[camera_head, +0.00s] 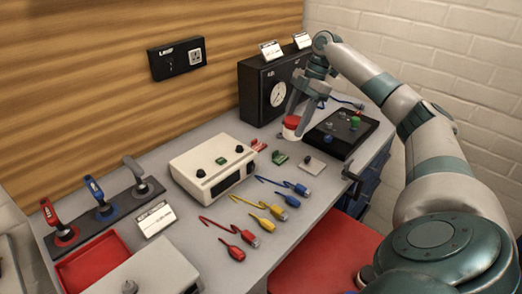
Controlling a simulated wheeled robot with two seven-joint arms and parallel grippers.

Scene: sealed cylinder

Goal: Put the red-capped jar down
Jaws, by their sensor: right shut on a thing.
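The red-capped jar (291,123) is near the back right of the grey workbench, in the head view. It is small and pale, with a red top. My right gripper (294,112) points down over it and is shut on it. The jar looks upright. I cannot tell whether its base touches the bench or is just above it. My left gripper is not in view.
A black box with a dial (277,95) stands behind the jar. A black control panel (341,132) lies to its right. A white instrument box (213,166) and several coloured cables (265,224) are to the left and front. A red tray (93,266) is at the front left.

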